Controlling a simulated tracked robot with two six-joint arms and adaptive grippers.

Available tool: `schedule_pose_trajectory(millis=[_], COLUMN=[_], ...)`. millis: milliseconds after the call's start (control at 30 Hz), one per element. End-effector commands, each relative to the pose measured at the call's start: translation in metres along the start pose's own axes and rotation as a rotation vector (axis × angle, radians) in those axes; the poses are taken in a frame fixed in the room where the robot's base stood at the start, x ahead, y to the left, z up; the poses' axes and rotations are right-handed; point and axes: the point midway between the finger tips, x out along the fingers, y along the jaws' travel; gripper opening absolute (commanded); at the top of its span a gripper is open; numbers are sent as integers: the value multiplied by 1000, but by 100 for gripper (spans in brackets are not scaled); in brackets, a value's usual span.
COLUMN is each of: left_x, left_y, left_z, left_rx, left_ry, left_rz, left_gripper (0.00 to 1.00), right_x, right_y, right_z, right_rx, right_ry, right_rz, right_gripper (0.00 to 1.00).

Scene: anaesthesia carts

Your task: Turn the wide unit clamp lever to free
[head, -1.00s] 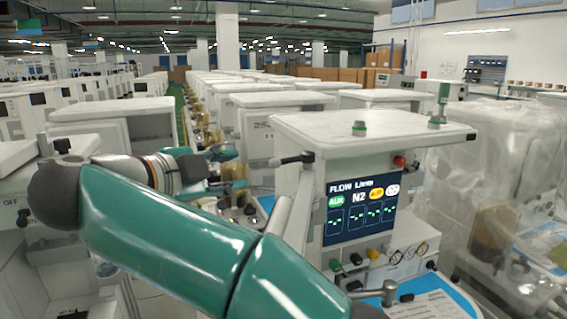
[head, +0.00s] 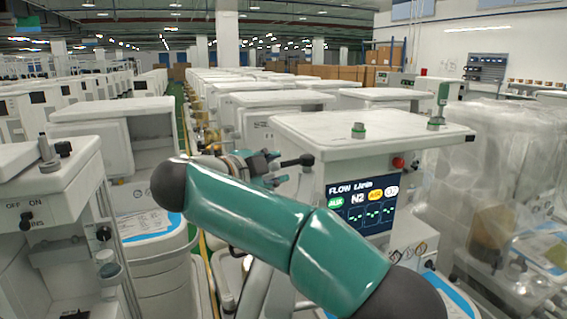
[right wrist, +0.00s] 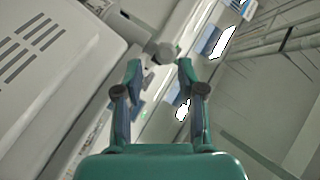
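The wide unit (head: 365,128) is the white cart with the FLOW screen, right of centre in the head view. Its clamp lever (head: 297,160) is a dark handle sticking out sideways at the upper left corner, roughly level. My right gripper (head: 266,166) is just left of the lever, partly hidden behind my green arm. In the right wrist view the right gripper (right wrist: 159,72) is open, with nothing between its fingers. A grey rod with a round end (right wrist: 165,52), probably the lever, shows just beyond the fingertips; I cannot tell whether they touch. My left gripper is not in view.
Plastic-wrapped equipment (head: 505,180) stands at the right. Rows of white carts fill the background. A narrow floor aisle lies left of the wide unit.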

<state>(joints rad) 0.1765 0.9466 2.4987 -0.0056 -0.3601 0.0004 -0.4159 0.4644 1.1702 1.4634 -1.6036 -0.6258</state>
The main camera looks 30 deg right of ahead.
Motion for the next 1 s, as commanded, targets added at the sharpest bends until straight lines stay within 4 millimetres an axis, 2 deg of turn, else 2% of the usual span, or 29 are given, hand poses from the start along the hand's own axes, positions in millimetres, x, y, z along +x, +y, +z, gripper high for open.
schedule_pose_trajectory(millis=[100, 300, 667, 900, 1000], left_x=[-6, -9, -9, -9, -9], left_y=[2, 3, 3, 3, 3], left_z=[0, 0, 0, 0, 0], left_rx=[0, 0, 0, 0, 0], left_ry=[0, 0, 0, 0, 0], left_rz=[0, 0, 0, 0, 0], left_gripper=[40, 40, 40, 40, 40], right_x=[21, 41, 45, 45, 45], right_y=[-1, 0, 0, 0, 1], right_z=[-2, 0, 0, 1, 2], right_rx=[-1, -1, -1, -2, -4], right_ry=[2, 1, 0, -1, -1], right_rz=[2, 0, -1, 1, 2], right_gripper=[39, 39, 39, 1, 0])
